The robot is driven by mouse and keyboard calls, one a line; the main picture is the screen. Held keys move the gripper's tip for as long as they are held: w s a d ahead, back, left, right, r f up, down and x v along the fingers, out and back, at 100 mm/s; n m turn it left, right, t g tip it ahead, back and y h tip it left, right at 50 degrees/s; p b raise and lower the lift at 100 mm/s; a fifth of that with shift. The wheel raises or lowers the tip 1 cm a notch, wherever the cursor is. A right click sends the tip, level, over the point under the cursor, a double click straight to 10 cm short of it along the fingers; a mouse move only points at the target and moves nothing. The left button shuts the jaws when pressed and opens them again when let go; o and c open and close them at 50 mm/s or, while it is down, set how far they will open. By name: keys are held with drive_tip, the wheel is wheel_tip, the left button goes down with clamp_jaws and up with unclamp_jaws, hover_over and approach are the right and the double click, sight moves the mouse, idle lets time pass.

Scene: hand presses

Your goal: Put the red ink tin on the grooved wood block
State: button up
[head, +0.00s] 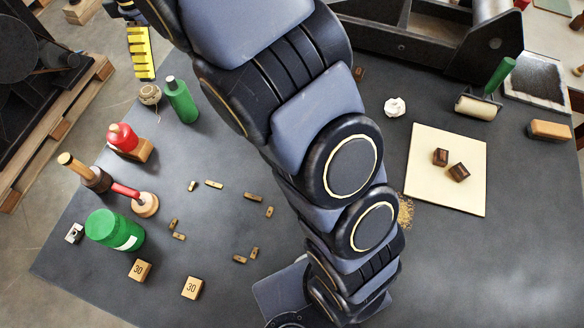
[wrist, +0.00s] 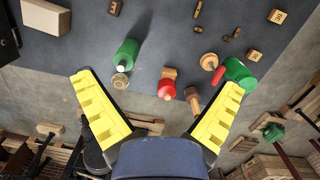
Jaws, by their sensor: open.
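The red ink tin (head: 122,136) has a pale knob on top and appears to stand on the brown wood block (head: 143,151), near the left table edge. In the wrist view the tin (wrist: 166,90) lies between my fingers' directions, with the block (wrist: 169,73) showing just behind it. The grooves are too small to make out. My gripper (wrist: 160,95) is open and empty, its yellow fingers spread wide and apart from the tin.
A green bottle (head: 181,102) and a twine ball (head: 150,94) stand beside the tin. A dark wood-handled tool (head: 88,174), a red-handled stamp (head: 138,198) and a green jar (head: 115,230) stand on its other side. Small type blocks (head: 214,184) lie mid-table with free room around them.

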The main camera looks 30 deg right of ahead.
drive_tip(key=s+d+r+m, duration=0.2)
drive_tip(key=s+d+m, duration=0.15)
drive_tip(key=s, duration=0.35)
drive_tip(key=s+d+r+m, duration=0.1)
drive_tip(key=s+d+m, duration=0.25)
drive_tip(key=s, duration=0.45)
drive_tip(key=s+d+f+m, duration=0.1)
drive_tip(key=s+m, duration=0.1)
drive_tip(key=s, duration=0.5)
drive_tip(key=s+d+f+m+g+y, duration=0.1)
drive_tip(key=s, duration=0.7)
drive_tip(key=shift+d+f+m, duration=0.2)
drive_tip(key=shift+f+m, duration=0.1)
drive_tip(key=shift+m, duration=0.1)
drive_tip(key=shift+s, duration=0.1)
